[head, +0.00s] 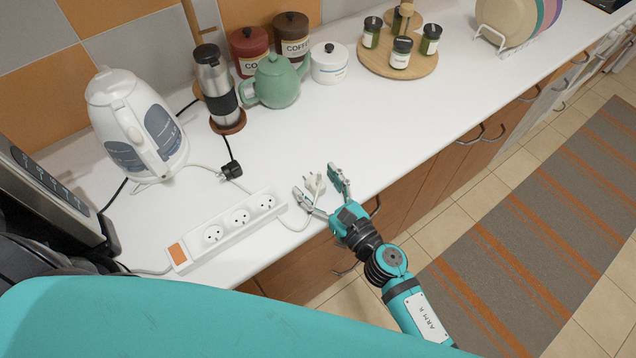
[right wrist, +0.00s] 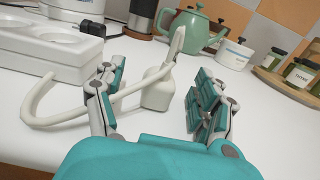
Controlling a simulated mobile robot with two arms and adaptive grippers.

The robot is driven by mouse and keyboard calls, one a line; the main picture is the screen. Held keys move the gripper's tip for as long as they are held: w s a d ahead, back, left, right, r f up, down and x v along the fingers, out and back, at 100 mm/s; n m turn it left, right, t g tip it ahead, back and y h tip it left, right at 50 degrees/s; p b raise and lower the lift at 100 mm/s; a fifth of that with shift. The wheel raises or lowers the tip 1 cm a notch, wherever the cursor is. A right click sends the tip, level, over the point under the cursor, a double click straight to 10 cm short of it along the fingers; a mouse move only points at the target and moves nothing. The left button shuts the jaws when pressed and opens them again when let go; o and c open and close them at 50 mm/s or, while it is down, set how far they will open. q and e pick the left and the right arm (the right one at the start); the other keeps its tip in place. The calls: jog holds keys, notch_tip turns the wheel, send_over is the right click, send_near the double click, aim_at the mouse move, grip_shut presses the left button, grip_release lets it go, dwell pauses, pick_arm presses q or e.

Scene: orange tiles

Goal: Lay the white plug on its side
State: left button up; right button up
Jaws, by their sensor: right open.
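The white plug (head: 314,184) stands on the white counter near its front edge, its prongs pointing up. In the right wrist view the plug (right wrist: 158,91) is upright, with its white cord curving away to the left. My right gripper (head: 316,180) is open, with one finger on each side of the plug. In the right wrist view the gripper (right wrist: 155,80) shows a gap between the plug and the right finger; the cord passes close by the left finger. I cannot tell whether that finger touches it. My left gripper is out of view.
A white power strip (head: 227,232) lies left of the plug, with a black plug (head: 232,170) behind it. A kettle (head: 137,125), a steel flask (head: 215,82), a green teapot (head: 276,82) and a round board (head: 372,61) with jars stand farther back. The counter right of the plug is clear.

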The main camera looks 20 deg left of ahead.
jog(key=v, duration=1.2)
dwell(0.3)
